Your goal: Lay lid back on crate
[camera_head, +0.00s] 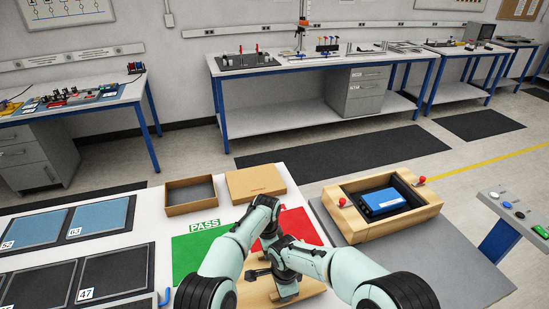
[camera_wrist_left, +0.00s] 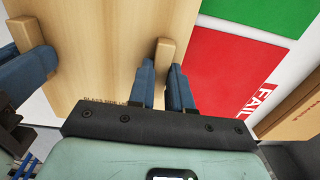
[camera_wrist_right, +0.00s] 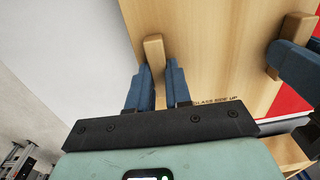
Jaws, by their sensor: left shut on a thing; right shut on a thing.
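The lid (camera_head: 312,286) is a light wooden board with two peg handles, at the bottom middle of the head view, partly hidden by my arms. In the left wrist view, my left gripper (camera_wrist_left: 165,82) is shut on one handle (camera_wrist_left: 165,50). In the right wrist view, my right gripper (camera_wrist_right: 157,82) is shut on the other handle (camera_wrist_right: 153,48). Whether the lid touches the table cannot be told. The open wooden crate (camera_head: 376,231) stands to the right with a blue box (camera_head: 381,202) inside. Red knobs sit on its two end rims.
A green PASS mat (camera_head: 188,255) and red FAIL mat (camera_head: 302,226) lie behind the lid. An open cardboard box (camera_head: 190,209) and a closed one (camera_head: 255,181) stand farther back. A button panel (camera_head: 515,212) is right of the crate.

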